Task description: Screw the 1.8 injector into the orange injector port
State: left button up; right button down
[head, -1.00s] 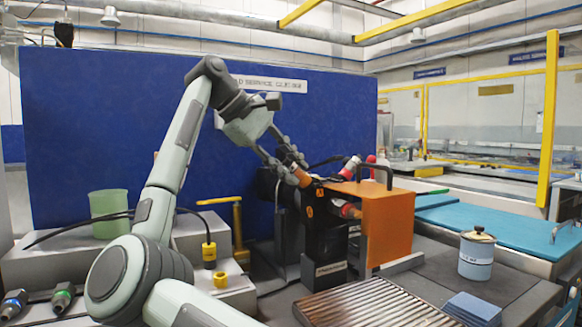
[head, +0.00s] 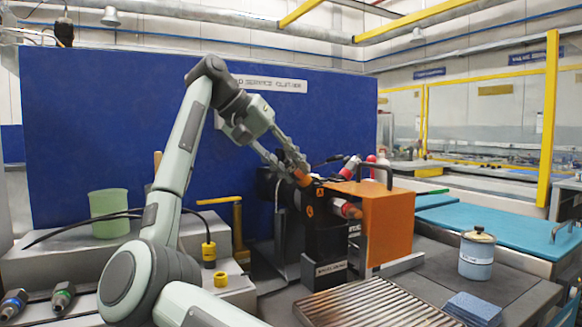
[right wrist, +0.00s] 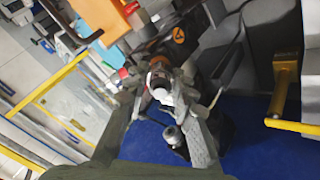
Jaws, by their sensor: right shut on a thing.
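My right gripper (head: 294,167) is shut on an injector with an orange body (head: 302,178), tilted downward to the right, at the top left of the black block. In the right wrist view the gripper (right wrist: 172,103) closes around a whitish-ended part (right wrist: 159,84). I cannot read a 1.8 marking on it. The black block (head: 326,240) carries orange labels and stands beside an orange panel (head: 389,228). The injector's lower end is by the block's upper edge; the port opening is hidden, so I cannot tell whether it is seated. My left gripper is out of view.
Red-capped connectors (head: 349,168) sit right of the held injector. A blue-ringed connector (head: 14,304) and a green-ringed one (head: 62,297) lie at lower left, and a yellow one (head: 208,250) hangs nearby. A ribbed tray (head: 368,303) and a can (head: 477,254) are in front.

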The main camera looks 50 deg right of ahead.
jog(key=c, duration=1.2)
grip_release()
jog(key=shift+c, duration=1)
jog(key=shift+a, duration=0.1)
